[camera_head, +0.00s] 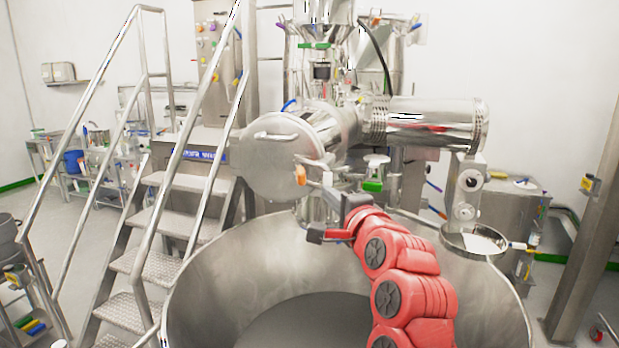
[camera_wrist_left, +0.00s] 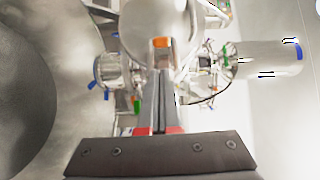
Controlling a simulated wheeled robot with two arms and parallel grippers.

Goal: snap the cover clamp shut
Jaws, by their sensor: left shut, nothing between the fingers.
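The round steel cover (camera_head: 270,160) with a bar handle closes the end of the horizontal drum in the head view. The clamp (camera_head: 300,175), with an orange grip, is at the cover's lower right edge; the orange grip (camera_wrist_left: 161,42) also shows in the left wrist view. My left gripper (camera_head: 328,192) is just below and right of the clamp. Its fingers (camera_wrist_left: 160,85) are together with nothing between them, pointing towards the orange grip. I cannot tell whether they touch it. The clamp's latch part is too small to make out. My right gripper is out of view.
A large open steel bowl (camera_head: 210,275) lies below the cover. Steel stairs with handrails (camera_head: 155,235) stand to the left. A horizontal steel cylinder (camera_head: 435,120) and a small round dish (camera_head: 475,243) are to the right of my arm.

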